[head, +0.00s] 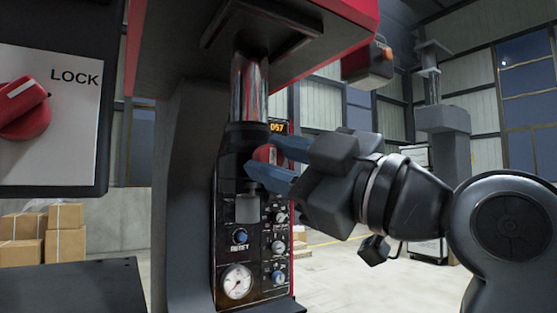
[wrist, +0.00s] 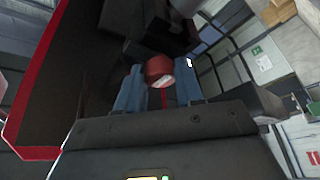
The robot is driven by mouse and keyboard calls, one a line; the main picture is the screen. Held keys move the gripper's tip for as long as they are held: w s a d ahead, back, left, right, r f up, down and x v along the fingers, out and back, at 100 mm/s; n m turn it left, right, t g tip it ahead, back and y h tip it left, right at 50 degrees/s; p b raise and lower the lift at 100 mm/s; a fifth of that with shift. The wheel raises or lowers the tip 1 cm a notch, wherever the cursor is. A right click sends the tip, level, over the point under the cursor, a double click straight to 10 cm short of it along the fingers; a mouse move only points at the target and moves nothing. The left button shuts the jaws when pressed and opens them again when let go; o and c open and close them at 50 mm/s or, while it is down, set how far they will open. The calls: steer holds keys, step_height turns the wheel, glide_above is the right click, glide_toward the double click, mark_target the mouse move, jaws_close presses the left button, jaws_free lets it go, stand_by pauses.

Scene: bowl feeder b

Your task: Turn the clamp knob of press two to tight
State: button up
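The clamp knob (head: 267,153) of press two is red and sits on the dark control panel under the orange display. My gripper (head: 262,157) reaches in from the right, with one blue finger above the knob and one below. In the wrist view the red knob (wrist: 159,70) with a pale mark lies between the two blue fingertips (wrist: 160,76). Little or no gap shows on either side, but I cannot tell whether the fingers touch it. The knob's lettering and part of its rim are hidden.
A dark press ram (head: 248,90) and column stand just left of my gripper. Below are small knobs and a gauge (head: 237,283). A red knob marked LOCK (head: 22,108) is on a white panel at far left. Cardboard boxes (head: 65,240) stand behind. Open floor lies to the right.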

steer(key=c, duration=0.5)
steer(key=shift+o, duration=0.2)
